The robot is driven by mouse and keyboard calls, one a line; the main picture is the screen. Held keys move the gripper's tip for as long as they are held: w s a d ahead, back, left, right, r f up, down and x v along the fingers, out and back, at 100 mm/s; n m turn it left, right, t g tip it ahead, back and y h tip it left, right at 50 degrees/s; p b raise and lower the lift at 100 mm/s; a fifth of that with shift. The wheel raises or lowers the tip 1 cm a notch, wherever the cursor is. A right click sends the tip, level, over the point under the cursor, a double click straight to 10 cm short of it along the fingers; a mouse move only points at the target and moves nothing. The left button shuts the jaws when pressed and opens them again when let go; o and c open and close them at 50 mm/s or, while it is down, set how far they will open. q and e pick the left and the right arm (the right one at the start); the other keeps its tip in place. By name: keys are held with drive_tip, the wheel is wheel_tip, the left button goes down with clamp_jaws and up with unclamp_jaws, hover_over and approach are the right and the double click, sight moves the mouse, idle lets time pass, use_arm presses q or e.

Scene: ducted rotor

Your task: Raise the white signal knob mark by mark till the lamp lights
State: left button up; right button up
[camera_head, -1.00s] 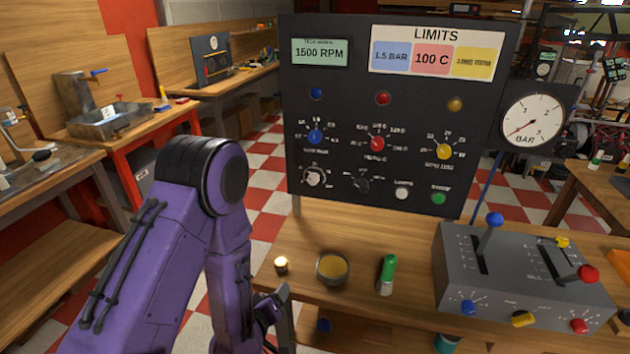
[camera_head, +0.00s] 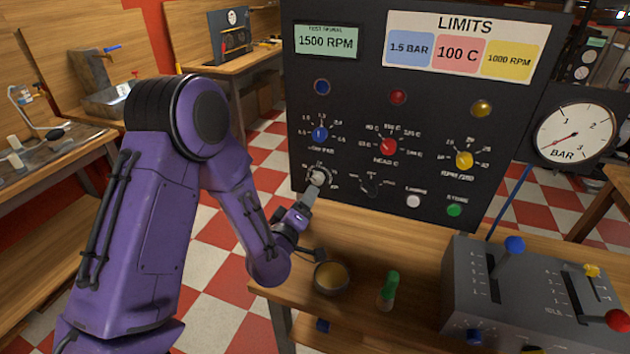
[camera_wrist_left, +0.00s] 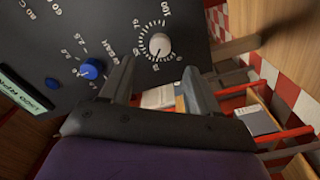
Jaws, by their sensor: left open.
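The white signal knob (camera_head: 318,177) sits low on the left of the dark panel, with a ring of marks around it. It also shows in the left wrist view (camera_wrist_left: 159,44), just beyond the fingertips. My left gripper (camera_head: 310,194) is in front of the panel, close below the knob. In the wrist view its two fingers (camera_wrist_left: 158,70) are apart, with nothing between them; whether they touch the knob I cannot tell. The blue lamp (camera_head: 322,87), red lamp (camera_head: 398,97) and yellow lamp (camera_head: 481,108) on the panel look unlit. My right gripper is out of view.
A blue knob (camera_head: 320,134) is close above the white one. Red (camera_head: 388,147) and yellow (camera_head: 464,160) knobs stand to its right. A bowl (camera_head: 331,278) and green-capped bottle (camera_head: 388,291) stand on the bench below. A grey lever box (camera_head: 465,285) is at right.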

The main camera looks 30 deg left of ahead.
sight(317, 182)
use_arm(q)
drive_tip(key=p+x, duration=0.1)
drive_tip(key=x, duration=0.6)
drive_tip(key=shift+f+p, duration=0.1)
drive_tip(key=shift+p, duration=0.2)
drive_tip(key=shift+c, duration=0.2)
drive_tip(key=c, duration=1)
drive_tip(key=shift+f+m+b, duration=0.2)
drive_tip(key=shift+m+b, duration=0.5)
drive_tip(key=shift+m, duration=0.4)
drive_tip(key=m, duration=0.2)
drive_tip(key=shift+r+m+b, duration=0.2)
drive_tip(key=shift+m+b, duration=0.1)
drive_tip(key=shift+b, duration=0.05)
drive_tip(key=o, duration=1)
